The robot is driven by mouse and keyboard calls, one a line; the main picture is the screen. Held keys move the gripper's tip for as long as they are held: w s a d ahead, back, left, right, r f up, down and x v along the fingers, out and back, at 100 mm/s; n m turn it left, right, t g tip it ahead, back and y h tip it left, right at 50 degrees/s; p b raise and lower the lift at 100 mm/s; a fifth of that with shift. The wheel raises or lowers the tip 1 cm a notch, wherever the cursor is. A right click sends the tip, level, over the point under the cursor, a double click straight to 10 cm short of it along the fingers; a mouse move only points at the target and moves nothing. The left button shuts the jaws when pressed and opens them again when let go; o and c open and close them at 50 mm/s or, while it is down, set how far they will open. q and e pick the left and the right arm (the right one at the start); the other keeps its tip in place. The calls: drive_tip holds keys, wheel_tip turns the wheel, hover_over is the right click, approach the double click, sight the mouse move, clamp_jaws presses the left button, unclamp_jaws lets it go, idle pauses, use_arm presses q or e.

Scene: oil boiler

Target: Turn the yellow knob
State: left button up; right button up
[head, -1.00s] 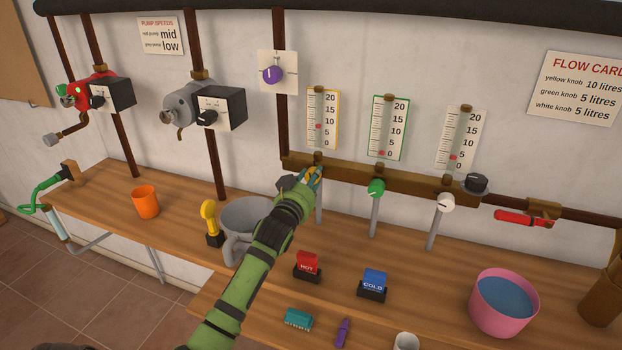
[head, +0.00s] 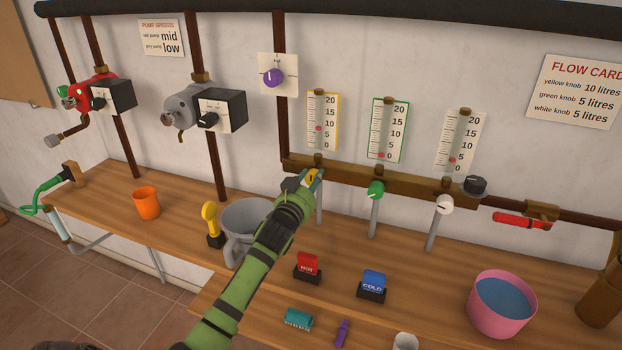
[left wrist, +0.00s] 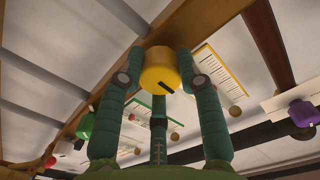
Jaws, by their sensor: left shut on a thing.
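The yellow knob (left wrist: 158,70) sits between the two fingers of my left gripper (left wrist: 162,78) in the left wrist view. The fingers are shut on its sides, and a dark slanted mark shows on its face. In the head view my left gripper (head: 311,180) is at the brown rail below the yellow-edged gauge (head: 322,108), hiding most of the knob. That gauge's red marker (head: 318,128) stands between 5 and 10. My right gripper is not in view.
The green knob (head: 375,189) and white knob (head: 445,204) are to the right on the same rail. A flow card (head: 578,92) reads yellow knob 10 litres. A grey pot (head: 243,217) stands close by my left arm. Hot (head: 307,267) and cold (head: 374,284) switches lie right of the arm.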

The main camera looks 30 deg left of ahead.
use_arm(q)
drive_tip(key=shift+r+m+p, duration=0.15)
drive_tip(key=shift+m+p, duration=0.2)
drive_tip(key=shift+m, duration=0.8)
drive_tip(key=shift+r+m+p, duration=0.1)
drive_tip(key=shift+m+p, duration=0.2)
drive_tip(key=shift+m, duration=0.85)
drive_tip(key=o, duration=1.2)
drive_tip(key=shift+c, duration=0.2)
drive_tip(key=shift+f, duration=0.1)
drive_tip(key=shift+f, duration=0.1)
drive_tip(key=shift+s+d, duration=0.15)
drive_tip(key=shift+s, duration=0.2)
drive_tip(key=v, duration=1.1)
